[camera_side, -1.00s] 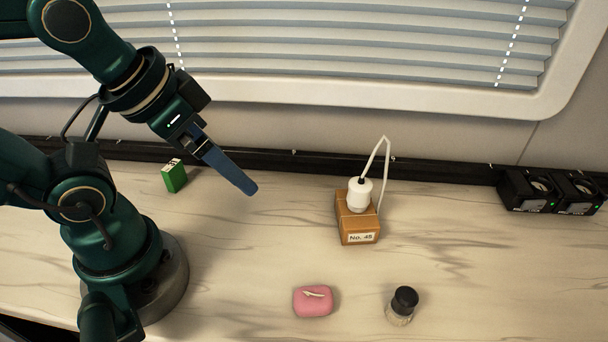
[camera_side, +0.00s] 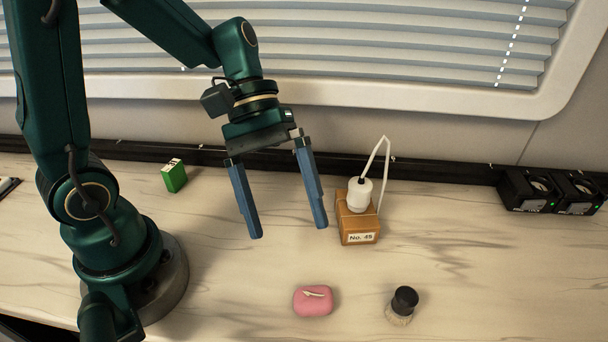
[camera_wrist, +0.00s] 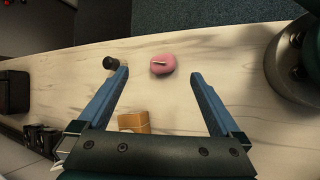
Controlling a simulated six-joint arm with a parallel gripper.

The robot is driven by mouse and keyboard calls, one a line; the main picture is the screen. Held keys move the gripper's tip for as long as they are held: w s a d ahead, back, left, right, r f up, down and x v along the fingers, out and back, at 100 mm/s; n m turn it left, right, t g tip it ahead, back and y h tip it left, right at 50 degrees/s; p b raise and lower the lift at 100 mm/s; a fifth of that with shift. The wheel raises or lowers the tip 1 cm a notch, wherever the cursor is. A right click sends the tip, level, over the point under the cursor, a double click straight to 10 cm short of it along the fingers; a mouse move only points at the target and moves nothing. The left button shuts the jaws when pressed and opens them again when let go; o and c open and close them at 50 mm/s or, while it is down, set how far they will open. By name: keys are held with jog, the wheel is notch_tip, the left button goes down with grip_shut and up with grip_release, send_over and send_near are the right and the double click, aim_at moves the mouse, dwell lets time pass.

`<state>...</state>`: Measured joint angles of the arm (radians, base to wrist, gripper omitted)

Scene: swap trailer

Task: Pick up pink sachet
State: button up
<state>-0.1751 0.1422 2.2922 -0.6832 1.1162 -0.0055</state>
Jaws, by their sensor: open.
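The pink sachet (camera_side: 313,301) lies on the pale wood-grain table near the front edge, with a small whitish mark on top. In the wrist view the pink sachet (camera_wrist: 163,64) shows beyond the fingertips, between their lines. My gripper (camera_side: 289,232) is open and empty, its two blue fingers wide apart and pointing down. In the side view it is above the table, up and slightly left of the sachet and clear of it. The gripper's blue fingers also show in the wrist view (camera_wrist: 159,72).
A brown box labelled No. 45 (camera_side: 358,226) with a white corded plug (camera_side: 359,196) stands right of my gripper. A green box (camera_side: 174,176) is at the back left. Black devices (camera_side: 550,191) stand at the back right.

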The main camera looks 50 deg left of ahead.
aim_at(307, 286)
jog(key=f+n+h, duration=0.1)
jog(key=w+f+n+h, duration=0.1)
jog(key=f, duration=0.1)
jog(key=w+f+n+g+h, duration=0.1)
jog(key=n, duration=0.1)
jog(key=shift+w+d+f, duration=0.1)
jog(key=shift+d+f, duration=0.05)
jog(key=shift+d, duration=0.05)
jog(key=f+n+h, duration=0.1)
jog(key=f+n, duration=0.1)
jog(key=f+n+h, duration=0.1)
jog(key=f, duration=0.2)
jog(key=shift+a+n, duration=0.2)
jog(key=shift+n, duration=0.2)
jog(key=shift+s+f+n+h, duration=0.3)
jog(key=shift+s+f+h, duration=0.1)
jog(key=shift+s, duration=0.05)
jog(key=shift+x, duration=2.45)
jog(key=shift+s, duration=0.1)
jog(key=shift+c, duration=0.3)
jog(key=c, duration=1.3)
